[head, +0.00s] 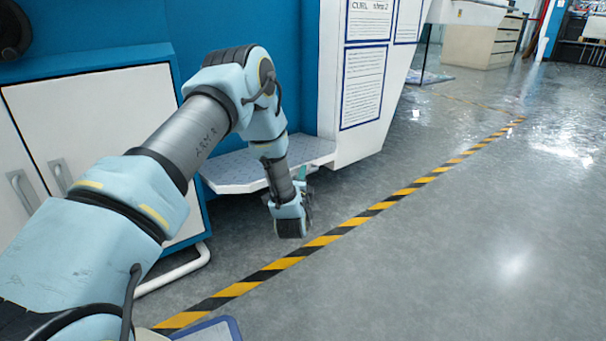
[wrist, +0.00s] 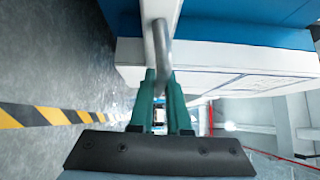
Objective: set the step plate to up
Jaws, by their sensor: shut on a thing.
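The step plate (head: 232,172) is a pale grey, speckled panel. It sticks out roughly level from the low front of the blue and white machine, partly hidden behind my arm in the head view. In the wrist view it shows nearly edge-on as a white strip (wrist: 151,12), with a grey rounded handle (wrist: 164,48) at its edge. My gripper (wrist: 160,77) has green fingers closed on this handle. In the head view my gripper (head: 304,182) is at the plate's outer right edge, mostly hidden by my wrist.
White cabinet doors (head: 95,125) with grey handles stand left of the plate. A white machine panel (head: 362,85) with printed sheets rises to its right. Yellow-black tape (head: 385,203) runs along the floor in front. The floor (head: 470,230) to the right is clear.

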